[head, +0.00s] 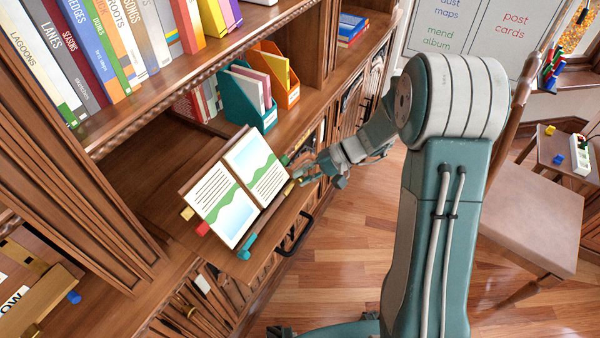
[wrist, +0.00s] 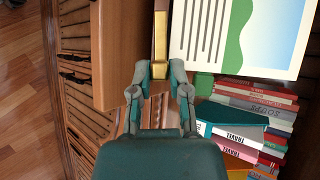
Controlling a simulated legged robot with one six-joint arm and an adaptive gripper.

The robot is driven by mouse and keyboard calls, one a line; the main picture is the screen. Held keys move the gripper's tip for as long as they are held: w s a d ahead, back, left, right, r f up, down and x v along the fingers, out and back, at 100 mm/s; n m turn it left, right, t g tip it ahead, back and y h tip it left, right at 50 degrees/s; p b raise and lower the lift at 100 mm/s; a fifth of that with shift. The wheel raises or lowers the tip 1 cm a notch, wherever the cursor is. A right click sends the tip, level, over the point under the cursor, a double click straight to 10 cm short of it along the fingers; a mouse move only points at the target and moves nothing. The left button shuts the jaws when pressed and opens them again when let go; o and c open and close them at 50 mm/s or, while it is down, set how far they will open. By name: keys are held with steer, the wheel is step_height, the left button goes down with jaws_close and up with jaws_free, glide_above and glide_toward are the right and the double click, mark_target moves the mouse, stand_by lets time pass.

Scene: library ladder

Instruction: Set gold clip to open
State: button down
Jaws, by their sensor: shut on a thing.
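An open book (head: 240,190) with text and green-and-blue pictures rests tilted on a wooden stand on the pull-out shelf. The gold clip (wrist: 161,72) is at the stand's front ledge, beside the book's lower edge. In the head view a gold piece (head: 288,188) shows on that ledge, next to my gripper (head: 301,175). In the wrist view my gripper (wrist: 160,78) has its two fingers on either side of the gold clip, shut on it. The fingers hide part of the clip, and I cannot tell its exact position.
A teal clip (head: 247,246) sits at the ledge's near end. Red (head: 203,229) and yellow (head: 187,213) tabs stick out at the book's left. Teal (head: 247,98) and orange (head: 277,75) file boxes stand behind. A chair (head: 530,225) is at right; floor between is clear.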

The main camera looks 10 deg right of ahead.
steer(key=shift+d+f+m+y, duration=0.3)
steer(key=shift+m+y, duration=0.1)
steer(key=shift+m, duration=0.3)
steer(key=c, duration=0.6)
jaws_free()
steer(key=shift+f, duration=0.1)
steer(key=v, duration=1.2)
steer(key=shift+s, duration=0.1)
